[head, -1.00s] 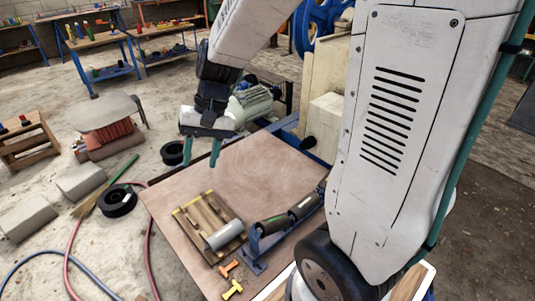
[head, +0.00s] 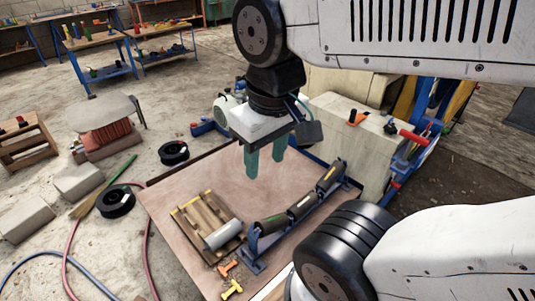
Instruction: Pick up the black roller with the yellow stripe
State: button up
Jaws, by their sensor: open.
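Black rollers lie end to end in a blue frame (head: 258,262) on the brown tabletop. The far roller (head: 329,176) seems to carry a yellow stripe, though the stripe is small in the picture. The middle roller (head: 304,204) and the near roller (head: 271,225) are dark, and their markings are too small to be sure of. My gripper (head: 265,161) is open and empty, its two teal fingers pointing down above the table. It hangs left of the far roller in the picture and is apart from the rollers.
A grey cylinder (head: 222,235) lies on a small wooden pallet (head: 189,221) left of the frame. Orange (head: 228,266) and yellow (head: 232,289) pieces lie near the table's front. A pale machine block (head: 347,140) stands behind the table. Bare tabletop (head: 185,178) lies at the back left.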

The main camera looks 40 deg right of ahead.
aim_at(325, 182)
jog(key=z, duration=0.55)
jog(key=k, duration=0.3)
jog(key=z, duration=1.45)
